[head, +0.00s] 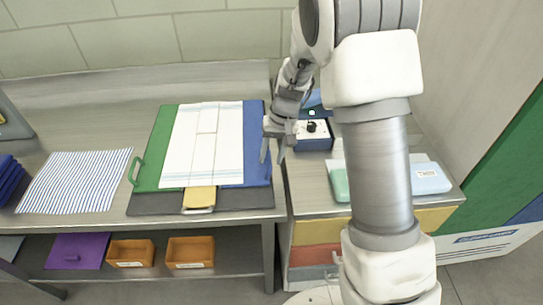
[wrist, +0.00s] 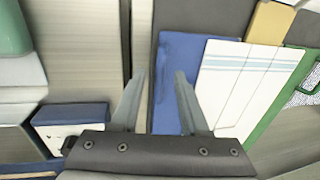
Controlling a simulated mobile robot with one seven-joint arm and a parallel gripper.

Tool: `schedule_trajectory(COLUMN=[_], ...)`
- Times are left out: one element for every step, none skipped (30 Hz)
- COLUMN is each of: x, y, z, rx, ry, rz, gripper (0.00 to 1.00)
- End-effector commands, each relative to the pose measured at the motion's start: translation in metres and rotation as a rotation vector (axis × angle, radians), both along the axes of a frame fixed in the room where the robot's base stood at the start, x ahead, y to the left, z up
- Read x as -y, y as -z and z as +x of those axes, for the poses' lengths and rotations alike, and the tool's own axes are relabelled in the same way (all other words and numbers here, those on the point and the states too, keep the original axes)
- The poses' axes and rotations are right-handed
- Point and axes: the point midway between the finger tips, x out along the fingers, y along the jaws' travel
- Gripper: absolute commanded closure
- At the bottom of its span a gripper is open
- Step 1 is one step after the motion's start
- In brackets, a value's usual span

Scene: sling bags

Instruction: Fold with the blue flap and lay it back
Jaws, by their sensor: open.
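A folding board with a dark grey base (head: 150,204) lies on the metal table. It has a green flap (head: 150,165) on the left, a blue flap (head: 257,140) on the right and a yellow flap (head: 199,197) in front. A white cloth with pale blue stripes (head: 205,145) lies flat over the middle, partly covering the green and blue flaps. My gripper (head: 273,157) points down at the blue flap's right edge, open and empty. In the wrist view, my gripper's fingers (wrist: 158,78) appear either side of that edge, one over the blue flap (wrist: 182,65). Contact cannot be told.
A striped cloth (head: 74,180) lies left of the board, near dark blue folded items (head: 8,178). A dark blue box (head: 315,136) and a pale blue pack (head: 428,178) stand on the right cabinet. Orange bins (head: 190,252) sit on the lower shelf. A wall closes the back.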

Motion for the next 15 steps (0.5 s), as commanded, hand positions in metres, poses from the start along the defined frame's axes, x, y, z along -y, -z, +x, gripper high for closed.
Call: schedule_trajectory(x=[-0.0007, -0.0008, -0.0009, -0.0010, -0.0009, -0.0010, -0.0010, -0.0010, -0.0010, -0.0010, -0.0010, -0.0009, -0.0009, -0.0009, -0.0009], y=[0.0023, 0.0030, 0.0036, 0.0038, 0.0038, 0.0038, 0.0037, 0.0037, 0.0036, 0.0036, 0.0036, 0.0035, 0.0035, 0.0035, 0.0034], z=[-0.0003, -0.0002, -0.0001, -0.0001, 0.0000, 0.0000, 0.0000, 0.0000, 0.0000, 0.0000, 0.0000, -0.0001, 0.0000, -0.0001, 0.0000], rx=[-0.001, 0.000, 0.000, 0.001, 0.001, 0.001, 0.001, 0.001, 0.001, 0.001, 0.001, 0.000, 0.001, 0.000, 0.001], ry=[0.000, 0.000, -0.001, -0.001, -0.001, -0.001, -0.001, -0.001, -0.001, -0.001, -0.001, -0.001, -0.001, -0.001, -0.001], rz=[0.000, 0.000, 0.000, 0.000, 0.000, 0.000, 0.000, 0.000, 0.000, 0.000, 0.000, 0.000, 0.000, 0.000, 0.000], gripper=[0.55, 0.55, 0.55, 0.55, 0.55, 0.55, 0.55, 0.55, 0.55, 0.57, 0.63, 0.70, 0.75, 0.81, 0.88])
